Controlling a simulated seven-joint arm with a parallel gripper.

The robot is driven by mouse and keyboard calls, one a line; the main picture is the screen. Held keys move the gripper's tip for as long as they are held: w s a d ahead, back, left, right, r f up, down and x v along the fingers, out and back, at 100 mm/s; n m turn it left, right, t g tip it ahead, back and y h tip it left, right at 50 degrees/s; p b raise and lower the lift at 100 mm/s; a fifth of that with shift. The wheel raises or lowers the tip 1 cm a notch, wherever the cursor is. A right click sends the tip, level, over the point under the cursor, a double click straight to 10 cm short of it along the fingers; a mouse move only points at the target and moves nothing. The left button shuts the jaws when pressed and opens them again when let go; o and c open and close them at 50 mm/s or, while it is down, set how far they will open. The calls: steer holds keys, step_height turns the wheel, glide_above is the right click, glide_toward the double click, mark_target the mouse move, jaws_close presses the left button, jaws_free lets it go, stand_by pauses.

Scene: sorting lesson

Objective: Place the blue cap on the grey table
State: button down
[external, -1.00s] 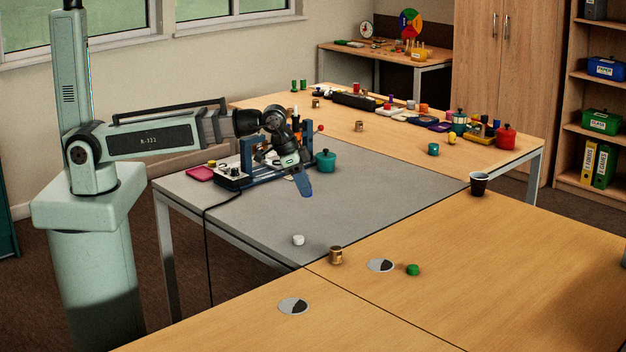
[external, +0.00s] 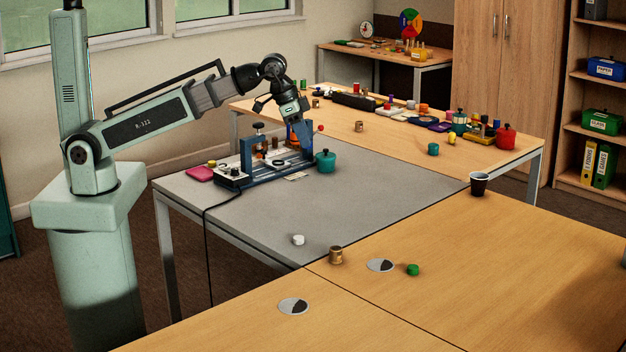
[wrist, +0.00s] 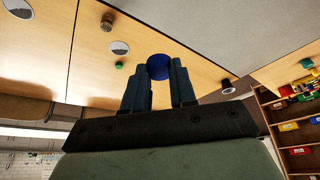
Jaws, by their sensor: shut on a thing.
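The blue cap (wrist: 158,66) is between my fingertips in the wrist view. My gripper (wrist: 159,78) is shut on it. In the external view my gripper (external: 303,146) points down at the back of the grey table (external: 375,200), beside a blue-framed device. I cannot clearly tell the cap from the fingers there, nor how high it is above the table.
The blue-framed device (external: 240,165) and a teal pot (external: 325,161) stand close to my gripper. A pink tray (external: 199,174) lies at the left. A white cap (external: 298,240) sits near the front edge. The middle and right of the grey table are clear.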

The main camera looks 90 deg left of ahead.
steer(key=r, duration=0.4)
steer(key=shift+w+a+r, duration=0.15)
steer(key=shift+a+r, duration=0.05)
steer(key=shift+a, duration=0.05)
steer(key=w+a+m+h, duration=0.2)
steer(key=a+m, duration=0.2)
steer(key=a, duration=2.9)
steer(key=s+a+m, duration=0.1)
steer(key=s+a, duration=0.4)
steer(key=a, duration=0.5)
steer(key=s+a+m+g+h, duration=0.15)
steer(key=s+a, duration=0.25)
steer(key=a, duration=0.6)
steer(key=s+a+m+t+y, duration=0.15)
steer(key=s+a, duration=0.35)
steer(key=a, duration=0.5)
steer(key=shift+g+h, duration=0.4)
steer(key=shift+g, duration=0.1)
steer(key=shift+s+d+f, duration=0.1)
steer(key=shift+d+f, duration=0.05)
steer(key=shift+f, duration=7.45)
steer(key=shift+s+d+f, duration=0.1)
steer(key=shift+f, duration=7.5)
steer(key=shift+f, duration=0.15)
steer(key=c, duration=0.9)
jaws_free()
